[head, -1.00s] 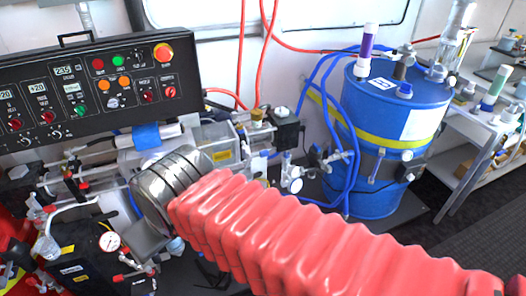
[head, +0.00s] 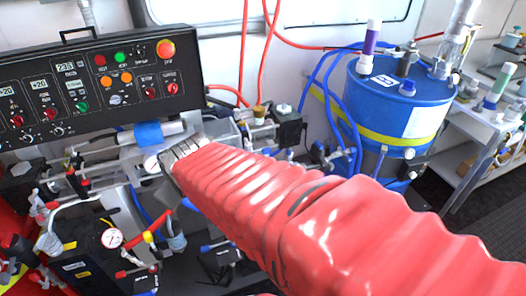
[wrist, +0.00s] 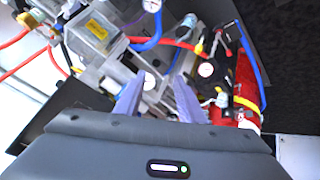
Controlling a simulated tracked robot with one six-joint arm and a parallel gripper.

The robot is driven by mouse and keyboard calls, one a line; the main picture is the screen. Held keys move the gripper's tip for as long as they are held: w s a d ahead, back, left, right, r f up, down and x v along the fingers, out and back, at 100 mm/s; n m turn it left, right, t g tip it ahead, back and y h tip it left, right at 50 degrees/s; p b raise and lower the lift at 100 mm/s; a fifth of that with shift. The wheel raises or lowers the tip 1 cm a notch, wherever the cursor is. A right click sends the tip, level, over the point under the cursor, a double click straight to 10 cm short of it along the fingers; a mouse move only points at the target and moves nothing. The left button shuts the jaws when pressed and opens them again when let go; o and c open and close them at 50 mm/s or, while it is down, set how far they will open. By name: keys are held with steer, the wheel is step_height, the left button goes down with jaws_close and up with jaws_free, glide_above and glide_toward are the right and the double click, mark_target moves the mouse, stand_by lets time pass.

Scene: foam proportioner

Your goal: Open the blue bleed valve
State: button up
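I cannot tell for sure which fitting is the blue bleed valve. A small blue-handled valve (head: 207,248) shows low in front of the machine in the head view, below my arm. Another small blue-handled fitting (head: 318,149) shows beside the blue drum. My gripper (wrist: 160,79) is open in the wrist view, its two pale purple fingers apart with nothing clearly held between them.
The black control panel (head: 120,80) stands above the machine at the left. A pressure gauge (head: 112,238) and red-handled valves are at the lower left. The blue drum (head: 400,110) with hoses stands at the right. A white shelf (head: 480,140) is beyond it.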

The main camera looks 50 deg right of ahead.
steer(key=w+d+f+n+t+h, duration=0.1)
steer(key=w+d+f, duration=0.15)
steer(key=d, duration=0.35)
steer(key=w+d+f+n+h, duration=0.1)
steer(key=w+d+f+n, duration=0.15)
steer(key=d, duration=0.35)
steer(key=n+t+h, duration=0.5)
steer(key=n+t, duration=0.1)
steer(key=t, duration=0.1)
glide_toward(267, 152)
steer(key=v, duration=0.3)
steer(key=shift+d+r+n, duration=0.1)
steer(key=shift+n, duration=0.15)
steer(key=shift+w, duration=0.1)
steer(key=x, duration=1.3)
steer(key=shift+w+d+f, duration=0.15)
steer(key=shift+w+f, duration=0.05)
steer(key=shift+w, duration=0.15)
steer(key=shift+c, duration=0.4)
